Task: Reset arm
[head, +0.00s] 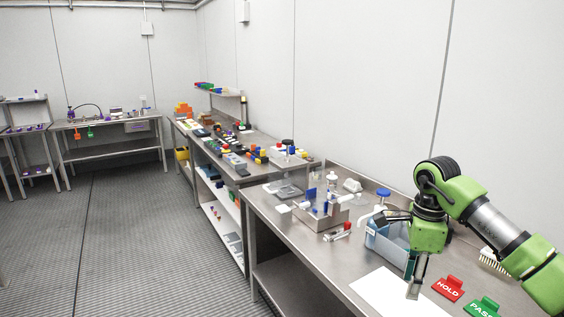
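My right arm comes in from the right, green and black, over the near bench (305,248). Its gripper (389,258) is above the bench front, beside a blue bin (379,240). Its fingers look spread apart, with one reaching left and one pointing down over a white sheet (385,294). I see nothing held between them. The gripper partly hides the bin. My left arm and gripper are not in view.
A red HOLD sign (448,289) and a green PASS sign (484,307) stand right of the sheet. A metal fixture (321,212) and small parts sit further left. More loaded benches (243,170) line the wall. The floor at left is clear.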

